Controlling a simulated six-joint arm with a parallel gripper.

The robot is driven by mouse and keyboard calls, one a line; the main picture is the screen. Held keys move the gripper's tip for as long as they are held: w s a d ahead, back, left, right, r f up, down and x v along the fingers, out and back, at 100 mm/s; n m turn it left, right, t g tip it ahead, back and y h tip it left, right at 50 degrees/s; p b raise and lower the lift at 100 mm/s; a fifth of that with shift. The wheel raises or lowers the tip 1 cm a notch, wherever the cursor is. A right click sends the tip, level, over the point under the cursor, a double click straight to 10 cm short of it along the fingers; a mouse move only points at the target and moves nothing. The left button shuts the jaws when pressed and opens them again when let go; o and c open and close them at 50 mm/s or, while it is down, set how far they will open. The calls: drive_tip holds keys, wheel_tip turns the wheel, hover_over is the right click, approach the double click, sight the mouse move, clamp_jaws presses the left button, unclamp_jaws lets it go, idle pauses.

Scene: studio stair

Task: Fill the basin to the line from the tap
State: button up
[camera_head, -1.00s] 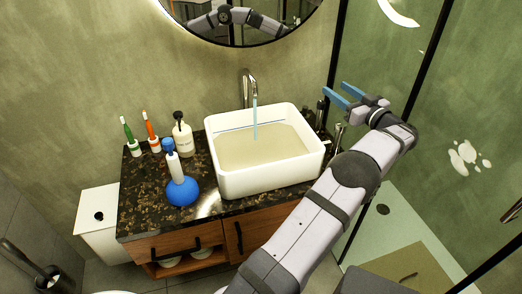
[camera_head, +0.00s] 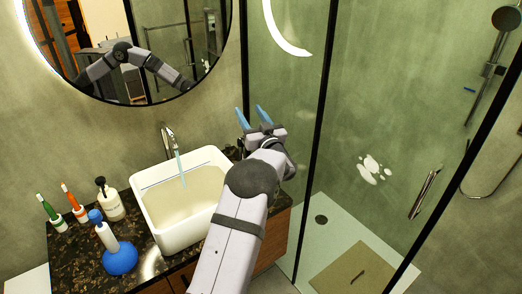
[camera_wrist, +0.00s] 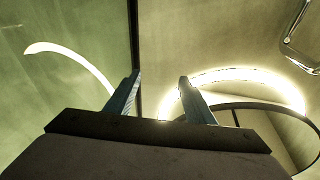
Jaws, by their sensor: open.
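The white basin (camera_head: 150,219) sits on a dark speckled counter. The tap's handle is not clear.
A round mirror (camera_head: 135,55) hangs above. A glass shower panel (camera_head: 285,130) with a black frame is close behind my gripper. My forearm covers the counter's right front.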

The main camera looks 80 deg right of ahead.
drive_tip(key=s+a+f+m+g+y+p, duration=0.35)
drive_tip(key=a+f+m+g+p, duration=0.4)
drive_tip(key=a+f+g, duration=0.4)
drive_tip(key=shift+n+g, duration=0.25)
drive_tip(key=shift+n, duration=0.2)
drive_tip(key=shift+s+p+x, duration=0.25)
drive_tip(key=shift+p+x, duration=0.35)
drive_tip(key=shift+x, duration=1.2)
drive_tip(key=shift+s+p+x, duration=0.2)
drive_tip(key=shift+p+x, duration=0.4)
drive_tip(key=shift+x, duration=1.2)
drive_tip(key=c, duration=1.1)
